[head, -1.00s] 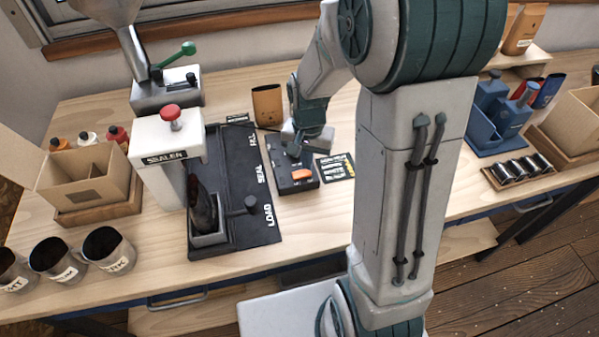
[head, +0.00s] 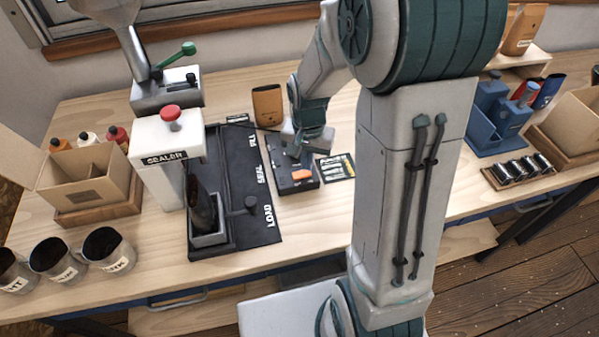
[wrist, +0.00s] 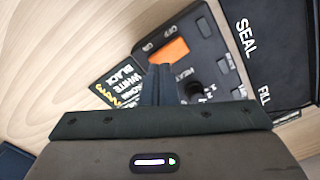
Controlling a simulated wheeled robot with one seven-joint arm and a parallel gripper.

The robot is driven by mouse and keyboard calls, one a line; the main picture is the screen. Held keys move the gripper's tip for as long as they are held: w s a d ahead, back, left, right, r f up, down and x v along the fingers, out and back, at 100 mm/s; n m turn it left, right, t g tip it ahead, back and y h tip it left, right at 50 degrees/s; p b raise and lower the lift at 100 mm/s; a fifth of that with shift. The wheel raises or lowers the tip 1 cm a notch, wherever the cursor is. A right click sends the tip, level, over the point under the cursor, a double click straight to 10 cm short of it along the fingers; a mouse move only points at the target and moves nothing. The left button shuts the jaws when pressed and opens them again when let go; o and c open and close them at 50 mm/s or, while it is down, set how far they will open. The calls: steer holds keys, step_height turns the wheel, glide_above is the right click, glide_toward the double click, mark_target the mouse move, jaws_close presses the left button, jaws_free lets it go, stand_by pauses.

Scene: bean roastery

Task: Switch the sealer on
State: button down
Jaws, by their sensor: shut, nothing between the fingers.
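The sealer (head: 160,155) is a white column with a red knob on top, at the left of the bench. Its dark control box (head: 290,178) lies to the right of the black SEAL/FILL/LOAD track. The orange rocker switch (head: 302,175) sits on this box, also in the wrist view (wrist: 168,50), with OFF and ON printed beside it. I cannot tell which way it is tipped. My gripper (wrist: 160,70) is shut and empty above the box, its tips close to the switch's edge; contact is unclear. In the head view my gripper (head: 296,154) is just behind the switch.
A black HEAT knob (wrist: 197,90) is right beside my fingers. A printed card (head: 336,167) lies right of the box. A brown pouch (head: 267,105) stands behind, and a dark pouch (head: 200,208) stands in the track's holder. Bare bench lies in front of the box.

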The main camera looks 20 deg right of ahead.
steer(key=shift+f+b, duration=0.8)
steer(key=shift+f, duration=0.2)
stand_by(0.8)
steer(key=shift+r, duration=0.1)
steer(key=shift+r+p, duration=2.6)
steer(key=shift+r, duration=0.85)
steer(key=shift+r, duration=0.1)
steer(key=s+r+n+t, duration=0.3)
steer(key=s+r+n, duration=0.3)
steer(key=s+r, duration=0.6)
steer(key=shift+s+r+t, duration=0.3)
steer(key=shift+s+r, duration=0.05)
steer(key=shift+s, duration=0.9)
steer(key=shift+a, duration=0.15)
